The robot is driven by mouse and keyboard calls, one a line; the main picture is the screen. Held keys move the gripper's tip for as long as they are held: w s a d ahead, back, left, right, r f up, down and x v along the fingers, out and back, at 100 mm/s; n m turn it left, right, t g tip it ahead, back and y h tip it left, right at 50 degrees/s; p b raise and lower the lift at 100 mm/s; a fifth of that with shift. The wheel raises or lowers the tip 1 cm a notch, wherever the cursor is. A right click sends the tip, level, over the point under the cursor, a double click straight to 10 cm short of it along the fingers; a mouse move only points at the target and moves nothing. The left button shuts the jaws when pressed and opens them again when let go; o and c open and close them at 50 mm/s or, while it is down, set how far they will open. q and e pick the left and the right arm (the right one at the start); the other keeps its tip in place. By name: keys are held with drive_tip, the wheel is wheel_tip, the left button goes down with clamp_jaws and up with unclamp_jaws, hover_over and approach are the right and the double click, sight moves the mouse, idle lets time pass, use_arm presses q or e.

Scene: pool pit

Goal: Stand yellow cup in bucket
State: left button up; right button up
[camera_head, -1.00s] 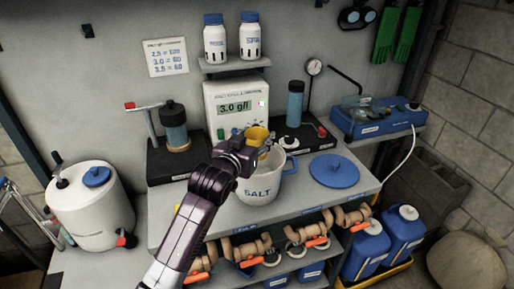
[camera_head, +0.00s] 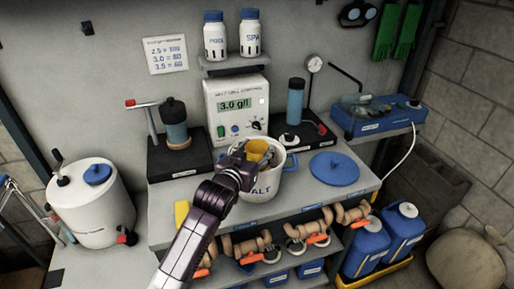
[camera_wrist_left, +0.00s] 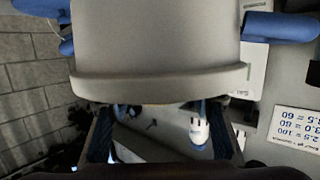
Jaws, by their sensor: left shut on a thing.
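The yellow cup (camera_head: 257,149) shows in the head view at the mouth of the white bucket (camera_head: 275,184), partly sunk behind its near rim. The bucket is marked SALT, has blue handles and stands on the grey bench. My left gripper (camera_head: 247,163) is shut on the cup from the near left, over the bucket's rim. In the left wrist view the bucket's pale wall and rim (camera_wrist_left: 160,84) fill the upper middle, and my left gripper's fingers (camera_wrist_left: 160,135) reach past the rim; the cup is almost wholly hidden there. I cannot tell whether the cup touches the bucket's floor.
A blue lid (camera_head: 335,169) lies on the bench (camera_head: 220,228) right of the bucket. Behind stand the meter box (camera_head: 237,106) and two dark bases with blue cylinders (camera_head: 296,101). A white tank (camera_head: 90,206) is at left. Pipe valves (camera_head: 302,236) sit on the shelf below.

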use_arm(q)
drive_tip(key=o, duration=1.2)
drive_tip(key=shift+s+r, duration=0.1)
drive_tip(key=shift+r, duration=0.55)
drive_tip(key=b+v, duration=0.1)
drive_tip(key=v, duration=1)
drive_tip(key=shift+s+a, duration=0.2)
drive_tip(key=shift+s, duration=0.15)
